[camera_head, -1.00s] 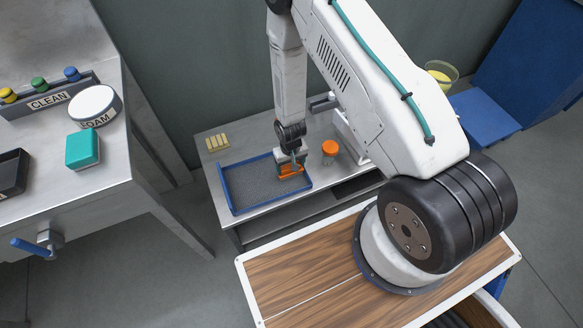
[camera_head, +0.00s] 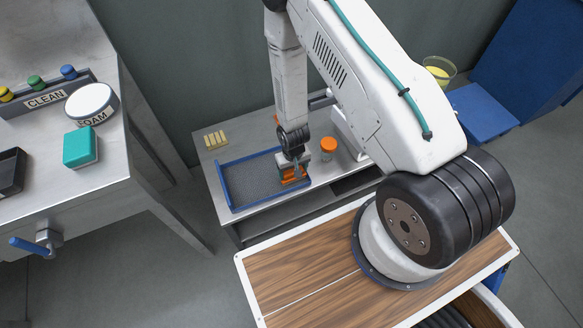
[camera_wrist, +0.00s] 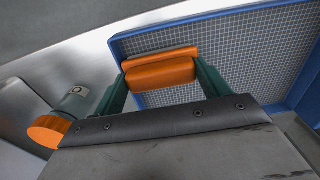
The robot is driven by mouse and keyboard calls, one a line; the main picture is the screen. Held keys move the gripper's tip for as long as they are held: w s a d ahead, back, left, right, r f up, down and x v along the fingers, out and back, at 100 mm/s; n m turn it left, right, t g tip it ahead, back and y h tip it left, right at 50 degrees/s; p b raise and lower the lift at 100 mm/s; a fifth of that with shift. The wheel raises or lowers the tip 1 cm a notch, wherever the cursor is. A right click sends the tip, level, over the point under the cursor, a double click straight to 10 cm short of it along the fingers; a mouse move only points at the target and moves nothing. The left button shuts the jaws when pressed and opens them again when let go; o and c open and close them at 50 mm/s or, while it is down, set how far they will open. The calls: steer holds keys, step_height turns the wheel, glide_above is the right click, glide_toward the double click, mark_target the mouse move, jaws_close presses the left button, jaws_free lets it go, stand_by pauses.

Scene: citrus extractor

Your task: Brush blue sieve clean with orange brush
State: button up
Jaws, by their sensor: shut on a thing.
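The blue sieve (camera_head: 226,189) is a rectangular blue-rimmed frame with grey mesh, lying on the low metal bench. Its rim and mesh grid also show in the wrist view (camera_wrist: 215,19). My gripper (camera_head: 293,171) is over the right end of the sieve. Its teal fingers (camera_wrist: 162,84) are shut on the orange brush (camera_wrist: 160,72), one at each end of the handle. The brush (camera_head: 293,178) is at the mesh near the right rim.
A grey jar with an orange lid (camera_head: 328,145) stands right of the sieve. Pale yellow blocks (camera_head: 215,140) lie behind its left corner. A higher table at left holds a teal block (camera_head: 80,147), a FOAM tub (camera_head: 92,103) and a CLEAN rack (camera_head: 45,98).

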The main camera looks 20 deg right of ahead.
steer(key=shift+w+r, duration=0.1)
steer(key=shift+r, duration=2.9)
